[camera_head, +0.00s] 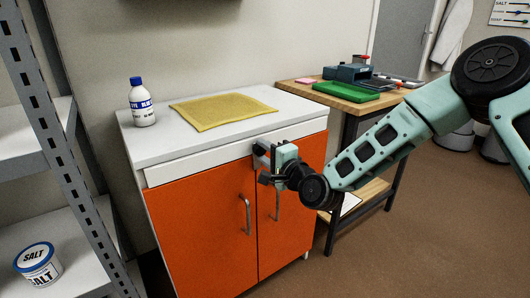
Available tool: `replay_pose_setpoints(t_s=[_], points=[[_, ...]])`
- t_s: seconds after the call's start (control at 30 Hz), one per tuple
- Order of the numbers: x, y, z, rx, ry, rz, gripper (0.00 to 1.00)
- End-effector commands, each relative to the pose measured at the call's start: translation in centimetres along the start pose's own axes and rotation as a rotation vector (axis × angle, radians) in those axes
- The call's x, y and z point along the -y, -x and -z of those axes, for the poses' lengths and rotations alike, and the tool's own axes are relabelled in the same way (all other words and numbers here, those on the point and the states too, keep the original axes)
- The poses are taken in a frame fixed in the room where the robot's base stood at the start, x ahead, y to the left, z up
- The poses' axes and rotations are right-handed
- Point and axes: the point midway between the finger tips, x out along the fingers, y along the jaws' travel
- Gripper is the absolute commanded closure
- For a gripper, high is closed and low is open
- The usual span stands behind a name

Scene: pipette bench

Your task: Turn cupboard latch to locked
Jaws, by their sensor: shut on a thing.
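The cupboard (203,228) is white on top with two orange doors and a vertical metal handle on each. My gripper (262,160) is at the top front of the cupboard, close to where the two doors meet. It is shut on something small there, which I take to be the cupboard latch. The gripper's body and fingers hide the latch, so its angle cannot be seen. Both orange doors look closed.
A wooden bench (300,93) with a green board (346,91) stands behind right. A grey shelf (66,160) holding a salt tub (38,264) stands left.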

Motion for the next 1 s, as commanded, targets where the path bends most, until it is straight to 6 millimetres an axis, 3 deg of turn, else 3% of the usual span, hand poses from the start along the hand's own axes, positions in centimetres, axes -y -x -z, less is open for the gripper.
replay_pose_setpoints(t_s=[0.53, 0.57, 0.63, 1.0], points=[[-0.06, 0.01, 0.06, -0.001, -0.027, -0.001, 1.00], [-0.05, 0.01, 0.07, -0.002, -0.026, -0.001, 0.61], [-0.05, 0.01, 0.06, -0.001, -0.026, -0.001, 0.44], [-0.01, 0.53, 0.05, -0.001, -0.025, -0.001, 0.44]])
